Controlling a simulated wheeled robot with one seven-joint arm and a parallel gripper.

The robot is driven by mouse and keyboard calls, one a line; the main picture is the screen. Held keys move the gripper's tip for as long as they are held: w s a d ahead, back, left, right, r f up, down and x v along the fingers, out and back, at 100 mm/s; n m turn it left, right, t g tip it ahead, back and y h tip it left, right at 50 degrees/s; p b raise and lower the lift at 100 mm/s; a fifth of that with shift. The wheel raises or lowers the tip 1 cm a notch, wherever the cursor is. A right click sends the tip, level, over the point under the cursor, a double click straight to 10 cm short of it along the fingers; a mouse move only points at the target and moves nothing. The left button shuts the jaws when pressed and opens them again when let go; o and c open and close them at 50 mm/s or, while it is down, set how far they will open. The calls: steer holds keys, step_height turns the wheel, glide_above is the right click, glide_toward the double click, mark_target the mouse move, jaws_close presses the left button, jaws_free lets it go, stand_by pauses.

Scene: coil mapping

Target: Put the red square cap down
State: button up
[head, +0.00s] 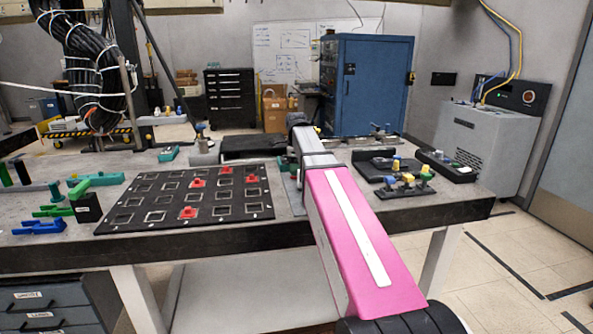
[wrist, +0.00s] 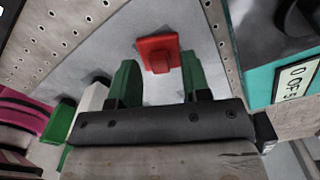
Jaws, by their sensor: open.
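A red square cap (wrist: 158,50) with a raised middle knob sits on a grey surface (wrist: 105,55) in the wrist view. My gripper (wrist: 160,75) is open, its two green fingers spread on either side of the cap's near part, with gaps visible between fingers and cap. In the head view my arm hides the gripper and this cap. Other red caps (head: 188,212) sit on the black board (head: 133,230) with rows of square outlines, on the table left of my arm.
A teal block (wrist: 262,85) with a label stands close right of my gripper in the wrist view. In the head view, green and blue parts (head: 40,227) lie left of the board. A black tray (head: 385,170) and a small stand with colored knobs (head: 408,188) are right of my arm.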

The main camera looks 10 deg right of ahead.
step_height(320, 180, up, 12)
steer(key=shift+f, duration=0.2)
stand_by(0.5)
